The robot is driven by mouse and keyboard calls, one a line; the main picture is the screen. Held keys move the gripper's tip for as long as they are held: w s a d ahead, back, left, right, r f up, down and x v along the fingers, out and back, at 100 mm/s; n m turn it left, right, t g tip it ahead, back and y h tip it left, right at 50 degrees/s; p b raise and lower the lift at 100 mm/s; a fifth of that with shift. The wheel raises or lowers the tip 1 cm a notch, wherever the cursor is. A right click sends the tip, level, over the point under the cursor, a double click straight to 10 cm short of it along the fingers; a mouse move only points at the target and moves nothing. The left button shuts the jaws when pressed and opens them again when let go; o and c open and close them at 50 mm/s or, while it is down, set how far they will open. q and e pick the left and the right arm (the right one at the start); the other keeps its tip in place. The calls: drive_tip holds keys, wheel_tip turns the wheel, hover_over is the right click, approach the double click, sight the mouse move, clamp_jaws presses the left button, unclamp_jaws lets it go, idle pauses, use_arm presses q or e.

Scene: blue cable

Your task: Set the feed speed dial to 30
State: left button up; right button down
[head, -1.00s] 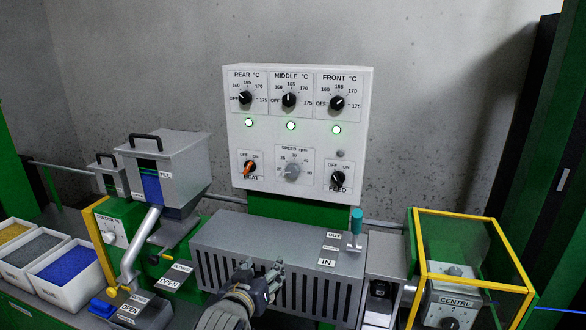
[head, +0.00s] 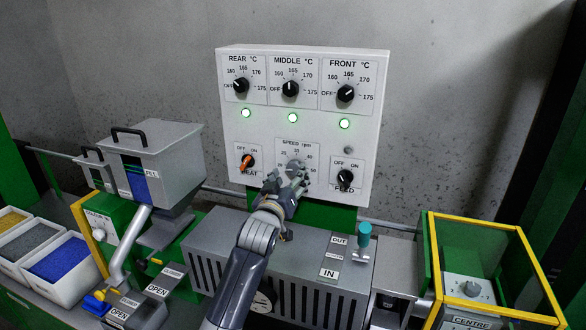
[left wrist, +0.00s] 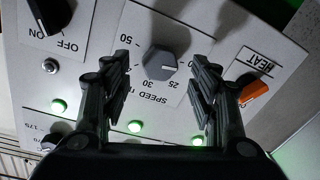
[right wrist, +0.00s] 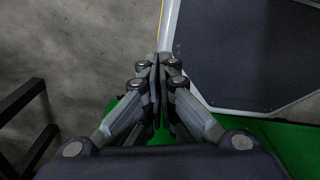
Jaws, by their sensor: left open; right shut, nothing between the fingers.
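The grey feed speed dial (head: 295,166) is at the lower middle of the white control panel, partly hidden by my left gripper (head: 289,180). In the left wrist view the panel appears upside down. There the dial (left wrist: 158,63) sits between the two open fingers of my left gripper (left wrist: 161,68), with a gap on each side. A small pale mark shows on the dial, but I cannot read its setting surely. Numbers including 25, 30 and 50 are printed around it. My right gripper (right wrist: 157,65) is shut and empty, away from the panel.
The orange heat switch (head: 247,162) and black feed switch (head: 345,179) flank the dial. Three temperature knobs, including the middle one (head: 290,89), are above lit green lamps. A teal-topped lever (head: 363,238) stands below right. A yellow-framed guard (head: 428,260) is at the right.

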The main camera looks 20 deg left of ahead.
sight(293, 169)
use_arm(q)
drive_tip(key=w, duration=0.2)
drive_tip(key=shift+w+a+r, duration=0.1)
drive_tip(key=shift+w+r, duration=0.05)
drive_tip(key=shift+w, duration=0.5)
drive_tip(key=shift+w+p, duration=0.2)
drive_tip(key=shift+p, duration=0.1)
drive_tip(key=shift+w, duration=0.1)
drive_tip(key=shift+c, duration=0.2)
drive_tip(key=c, duration=0.9)
drive_tip(key=shift+c, duration=0.5)
use_arm(e)
drive_tip(key=w, duration=0.2)
drive_tip(key=w+r, duration=0.1)
drive_tip(key=shift+a+t, duration=0.3)
drive_tip(key=shift+a, duration=0.1)
